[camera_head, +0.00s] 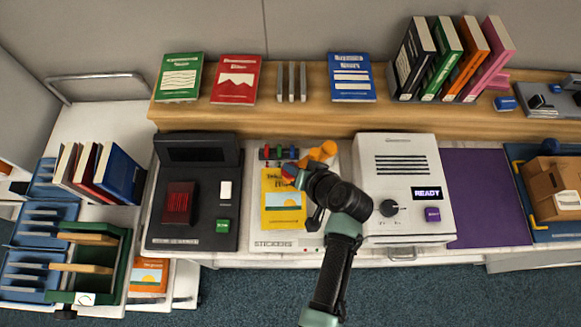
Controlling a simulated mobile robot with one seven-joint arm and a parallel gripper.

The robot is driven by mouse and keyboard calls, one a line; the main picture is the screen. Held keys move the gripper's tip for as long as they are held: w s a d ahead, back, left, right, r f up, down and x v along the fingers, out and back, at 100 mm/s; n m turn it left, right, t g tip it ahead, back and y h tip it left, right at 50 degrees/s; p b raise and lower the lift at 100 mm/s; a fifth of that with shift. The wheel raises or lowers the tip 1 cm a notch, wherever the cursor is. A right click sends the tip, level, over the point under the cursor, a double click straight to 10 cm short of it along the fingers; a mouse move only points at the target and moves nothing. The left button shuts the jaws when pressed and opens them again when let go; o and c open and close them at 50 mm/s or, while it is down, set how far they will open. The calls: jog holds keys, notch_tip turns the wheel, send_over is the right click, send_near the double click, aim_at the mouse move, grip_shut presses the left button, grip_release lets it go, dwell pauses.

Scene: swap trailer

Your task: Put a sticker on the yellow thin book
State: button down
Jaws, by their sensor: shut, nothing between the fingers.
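A thin yellow book (281,215) with a picture on its cover lies face up on a pale station (262,244) marked "STICKERS". My gripper (312,218) is over the right edge of the book, shut with nothing in it. My dark wrist hides part of the book's upper right. Whether the fingers touch the cover cannot be told. A small red, white and blue piece (289,172) shows by the book's top edge. Behind the book are a rack (266,154) with coloured parts and an orange object (320,153).
A black machine (196,222) stands left of the station. A white machine reading "READY" (402,170) stands close on the right. A purple mat (487,196) is bare. Books stand on the wooden shelf (310,117) behind. Book racks (65,240) fill the left.

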jog(key=shift+f+b, duration=0.45)
jog(key=shift+f, duration=0.15)
dwell(0.6)
jog(key=shift+r+p, duration=1.05)
jog(key=shift+r, duration=0.1)
notch_tip(320, 180, up, 5)
jog(key=p, duration=0.4)
jog(key=shift+r, duration=0.1)
dwell(0.3)
